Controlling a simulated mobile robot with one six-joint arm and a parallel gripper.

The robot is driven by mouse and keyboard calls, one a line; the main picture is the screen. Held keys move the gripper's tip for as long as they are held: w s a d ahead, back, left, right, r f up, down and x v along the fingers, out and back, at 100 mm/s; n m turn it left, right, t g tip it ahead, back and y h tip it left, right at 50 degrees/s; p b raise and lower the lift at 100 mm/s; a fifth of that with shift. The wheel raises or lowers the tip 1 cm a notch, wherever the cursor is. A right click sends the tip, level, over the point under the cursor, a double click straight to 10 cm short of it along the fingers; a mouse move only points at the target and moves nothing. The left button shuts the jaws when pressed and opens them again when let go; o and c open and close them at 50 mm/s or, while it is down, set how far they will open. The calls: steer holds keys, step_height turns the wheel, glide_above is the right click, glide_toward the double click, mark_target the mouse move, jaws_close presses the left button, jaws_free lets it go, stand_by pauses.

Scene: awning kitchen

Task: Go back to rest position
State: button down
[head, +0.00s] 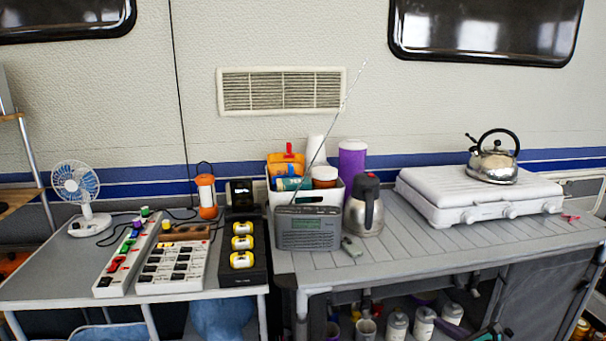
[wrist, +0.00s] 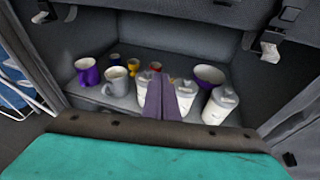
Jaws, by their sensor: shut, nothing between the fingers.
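My gripper (head: 452,328) shows only in part at the bottom edge of the head view, low in front of the open shelf under the right table. In the wrist view its fingers (wrist: 168,97) stand together in the middle, shut and empty. Behind them is the storage shelf (wrist: 125,105) with cups and white lidded tumblers. The fingers hide part of the tumblers; I cannot tell how far they are from them. Most of my arm is out of view.
The right table (head: 400,250) holds a stove (head: 470,205) with a kettle (head: 493,162), a radio (head: 308,230) and a flask (head: 366,210). The left table (head: 60,270) holds a fan (head: 78,190), power strips and a lantern (head: 206,197). Shelf walls border the gripper's surroundings.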

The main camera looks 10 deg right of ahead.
steer(key=w+a+f+n+g+y, duration=0.25)
steer(key=a+f, duration=0.25)
steer(key=a, duration=0.5)
steer(key=w+a+f+n+g+y, duration=0.1)
steer(key=w+a+f+y, duration=0.3)
steer(key=a, duration=0.7)
steer(key=s+a+f+n+g, duration=0.3)
steer(key=a+f, duration=0.4)
steer(key=a, duration=0.2)
steer(key=s+a+f+n+g, duration=0.35)
steer(key=a+f, duration=0.25)
steer(key=a, duration=0.4)
steer(key=s+a+f+n+g+h, duration=0.2)
steer(key=s+a+f+n+g, duration=0.25)
steer(key=s+a+f, duration=0.35)
steer(key=s+d+f+n+g+h, duration=0.1)
steer(key=s+f+n+g+h, duration=0.45)
steer(key=s+n, duration=0.75)
steer(key=s+d+f+n+t+h, duration=0.1)
steer(key=s+d+f+n+h, duration=0.15)
steer(key=d+n, duration=0.45)
step_height(320, 180, up, 14)
steer(key=s+p, duration=0.2)
steer(key=p, duration=1)
steer(key=shift+s+a+g+y+p, duration=0.15)
steer(key=shift+g+y+p, duration=0.15)
steer(key=shift+g+y, duration=0.15)
